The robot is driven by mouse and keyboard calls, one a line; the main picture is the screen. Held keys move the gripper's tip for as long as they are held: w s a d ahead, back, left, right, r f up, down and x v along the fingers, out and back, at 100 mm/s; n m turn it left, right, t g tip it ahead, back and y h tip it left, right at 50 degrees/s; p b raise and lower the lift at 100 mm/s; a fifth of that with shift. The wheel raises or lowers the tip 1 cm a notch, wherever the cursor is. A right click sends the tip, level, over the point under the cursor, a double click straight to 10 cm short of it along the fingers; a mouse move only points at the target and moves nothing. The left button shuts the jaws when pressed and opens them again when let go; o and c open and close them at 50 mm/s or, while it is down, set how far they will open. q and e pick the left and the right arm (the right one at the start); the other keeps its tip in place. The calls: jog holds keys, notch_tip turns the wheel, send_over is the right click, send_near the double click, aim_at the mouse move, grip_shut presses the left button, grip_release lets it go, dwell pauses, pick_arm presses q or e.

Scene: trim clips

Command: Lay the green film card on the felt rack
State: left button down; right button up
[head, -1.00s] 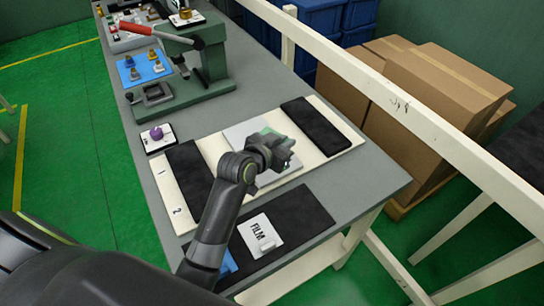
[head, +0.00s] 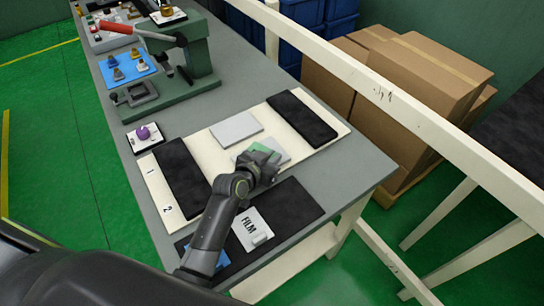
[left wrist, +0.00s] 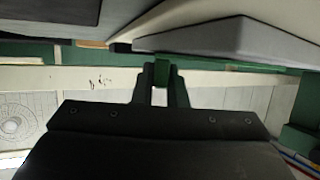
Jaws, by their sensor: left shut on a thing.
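The green film card (head: 264,149) shows just beyond my left gripper (head: 268,168) in the head view, over the nearer of two light grey plates. The left gripper is shut on it; the left wrist view shows a small green piece (left wrist: 161,70) between the fingertips (left wrist: 160,84). My wrist and fingers hide part of the card. I cannot tell whether it touches the plate below. A cream board (head: 155,190), seemingly the felt rack, lies under it with black felt strips (head: 185,178) (head: 302,117) at both sides and printed numbers 1 and 2. My right gripper is not in view.
The farther grey plate (head: 236,128) is uncovered. A green press (head: 190,65), a purple knob (head: 143,132) and a blue tray (head: 127,67) stand left. A cream rail (head: 400,105) runs along the right.

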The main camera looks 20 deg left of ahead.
pick_arm(q)
jog(key=c, duration=1.5)
grip_release()
jog(key=shift+f, duration=0.1)
jog(key=shift+o, duration=0.2)
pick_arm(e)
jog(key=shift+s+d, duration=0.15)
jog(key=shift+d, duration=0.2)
pick_arm(q)
jog(key=shift+r, duration=0.2)
jog(key=shift+s+a, duration=0.15)
jog(key=shift+s, duration=0.2)
jog(key=b+v, duration=0.1)
jog(key=v, duration=0.9)
jog(key=shift+r, duration=0.15)
jog(key=shift+s+a+r, duration=0.15)
jog(key=shift+s+r, duration=0.1)
jog(key=shift+s, duration=0.25)
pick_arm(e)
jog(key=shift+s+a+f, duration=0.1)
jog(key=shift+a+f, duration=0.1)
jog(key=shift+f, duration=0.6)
